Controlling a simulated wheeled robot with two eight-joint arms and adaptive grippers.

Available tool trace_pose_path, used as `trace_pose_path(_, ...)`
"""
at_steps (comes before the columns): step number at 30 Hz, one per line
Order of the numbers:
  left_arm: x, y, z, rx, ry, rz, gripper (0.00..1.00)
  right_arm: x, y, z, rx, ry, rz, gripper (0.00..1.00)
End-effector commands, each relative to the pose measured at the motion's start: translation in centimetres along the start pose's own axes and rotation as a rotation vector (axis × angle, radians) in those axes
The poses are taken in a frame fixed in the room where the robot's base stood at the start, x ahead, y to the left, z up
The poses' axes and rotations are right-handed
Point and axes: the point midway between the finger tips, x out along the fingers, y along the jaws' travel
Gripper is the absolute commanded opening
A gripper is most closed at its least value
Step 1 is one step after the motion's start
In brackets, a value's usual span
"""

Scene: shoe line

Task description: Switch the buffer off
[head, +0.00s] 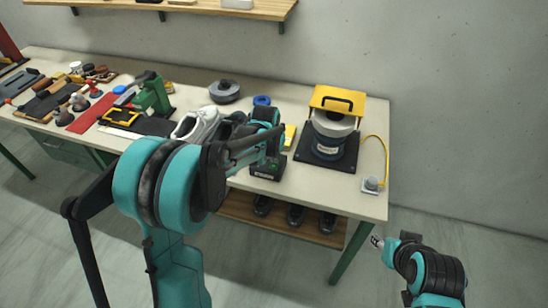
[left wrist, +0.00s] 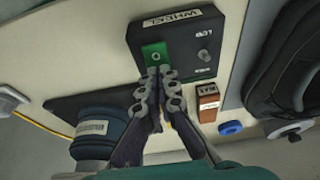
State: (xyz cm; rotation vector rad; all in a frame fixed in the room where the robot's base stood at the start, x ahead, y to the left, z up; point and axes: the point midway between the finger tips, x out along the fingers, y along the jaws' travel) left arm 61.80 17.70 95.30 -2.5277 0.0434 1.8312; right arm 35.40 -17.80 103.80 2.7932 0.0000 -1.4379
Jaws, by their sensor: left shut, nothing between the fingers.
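The control box (head: 268,170) is black, on the bench near its front edge. In the left wrist view the box (left wrist: 195,25) carries a "WHEEL" label, a small knob (left wrist: 204,55) and a green switch (left wrist: 155,55). My left gripper (left wrist: 158,72) is shut and empty, its tips at the lower edge of the green switch; I cannot tell whether they touch it. In the head view my left arm partly covers the box. The buffer (head: 330,135), a dark drum machine with a yellow hood, stands to the right. My right gripper (head: 377,242) is off the bench's right end, its fingers too small to judge.
A grey round item (head: 224,91) and a blue ring (head: 262,100) lie behind. A yellow cable runs to a small grey knob unit (head: 372,184).

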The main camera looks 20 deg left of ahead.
Motion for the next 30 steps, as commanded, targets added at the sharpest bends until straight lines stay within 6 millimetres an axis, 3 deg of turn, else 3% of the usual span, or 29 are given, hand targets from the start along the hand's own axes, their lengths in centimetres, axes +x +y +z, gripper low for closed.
trace_pose_path(7, -4.7, 0.1, -1.3, 0.001, 0.001, 0.000, 0.00, -2.9, 0.0, -2.1, 0.000, 0.000, 0.000, 0.40)
trace_pose_path(18, -11.8, 0.1, 0.6, 0.000, 0.000, 0.000, 0.00, -4.2, 0.0, -3.0, 0.000, 0.000, 0.000, 0.40)
trace_pose_path(24, -13.1, 0.1, 1.0, 0.000, 0.000, 0.000, 0.00, -4.5, 0.0, -3.2, 0.000, 0.000, 0.000, 0.40)
trace_pose_path(30, -13.2, 0.1, 1.1, 0.000, 0.000, 0.000, 0.00, -4.5, 0.0, -3.2, 0.000, 0.000, 0.000, 0.40)
